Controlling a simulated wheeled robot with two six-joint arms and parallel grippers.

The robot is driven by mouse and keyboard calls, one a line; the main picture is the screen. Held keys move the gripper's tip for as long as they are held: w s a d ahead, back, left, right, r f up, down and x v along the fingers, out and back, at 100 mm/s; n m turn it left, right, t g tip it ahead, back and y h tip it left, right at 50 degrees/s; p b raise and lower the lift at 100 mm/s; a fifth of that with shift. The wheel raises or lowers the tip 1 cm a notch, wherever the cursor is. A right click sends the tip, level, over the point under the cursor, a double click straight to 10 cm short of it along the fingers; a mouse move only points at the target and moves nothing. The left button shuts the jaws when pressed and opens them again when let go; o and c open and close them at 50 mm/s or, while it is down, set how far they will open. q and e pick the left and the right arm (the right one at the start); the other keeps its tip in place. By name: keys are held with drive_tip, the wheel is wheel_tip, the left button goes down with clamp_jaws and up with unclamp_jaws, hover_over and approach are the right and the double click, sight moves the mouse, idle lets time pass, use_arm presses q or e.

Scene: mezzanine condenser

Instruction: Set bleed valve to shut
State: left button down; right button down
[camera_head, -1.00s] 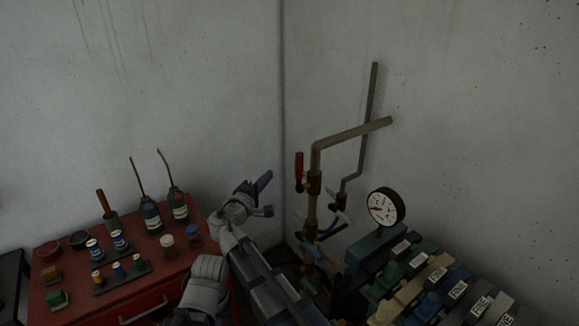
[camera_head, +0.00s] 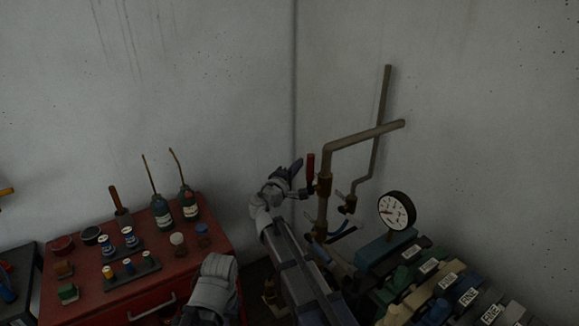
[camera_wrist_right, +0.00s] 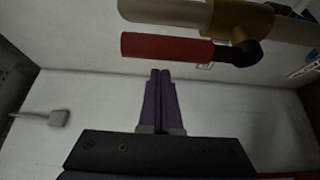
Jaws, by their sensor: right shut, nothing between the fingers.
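A brass valve body (camera_head: 325,185) sits on the vertical pipe, with a red lever (camera_head: 311,168) standing upright beside that pipe. In the right wrist view the red lever (camera_wrist_right: 165,47) runs parallel to the pipe, joined by a dark elbow (camera_wrist_right: 248,52) to the brass body. A blue lever (camera_head: 343,233) shows lower on the pipework. I cannot read which valve is the bleed valve. My right gripper (camera_head: 294,170) is just left of the red lever. Its fingers (camera_wrist_right: 160,73) are shut and empty, pointing at the lever with a small apparent gap. My left gripper is out of view.
A pressure gauge (camera_head: 397,210) and a bank of labelled coloured blocks (camera_head: 440,285) stand to the right. A red cabinet (camera_head: 100,310) with bottles and small parts is at the left. A grey pipe (camera_head: 365,135) branches right above the valve. Walls meet closely behind.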

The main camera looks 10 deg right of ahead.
drive_tip(key=shift+s+d, duration=0.35)
drive_tip(key=shift+s, duration=0.15)
drive_tip(key=shift+s, duration=0.1)
drive_tip(key=shift+s+d+m+b, duration=0.1)
drive_tip(key=shift+s+m+b, duration=0.1)
drive_tip(key=shift+m+b, duration=0.2)
